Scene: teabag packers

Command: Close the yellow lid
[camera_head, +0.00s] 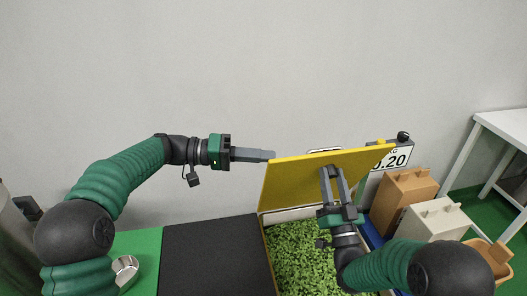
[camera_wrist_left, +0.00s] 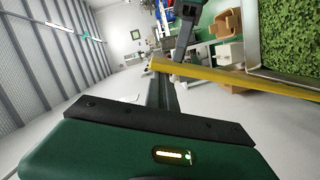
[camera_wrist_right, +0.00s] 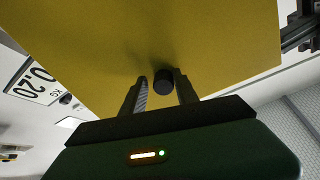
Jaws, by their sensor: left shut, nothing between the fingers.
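The yellow lid (camera_head: 295,183) stands raised and tilted above a bin of green leaves (camera_head: 300,250). Its edge crosses the left wrist view (camera_wrist_left: 225,76), and its broad face fills much of the right wrist view (camera_wrist_right: 215,40). A dark knob (camera_wrist_right: 163,81) sits on that face. My right gripper (camera_head: 333,172) is open at the lid's near face, with its fingers on either side of the knob and a gap on the right. My left gripper (camera_head: 272,156) is shut and empty at the lid's upper left corner; I cannot tell if it touches.
A black surface (camera_head: 215,255) lies left of the bin, beside a green surface (camera_head: 140,245). A scale display (camera_head: 393,160) stands behind the lid's right side. A brown box (camera_head: 405,195) and a white box (camera_head: 437,220) stand right of the bin. A white table (camera_head: 503,122) is far right.

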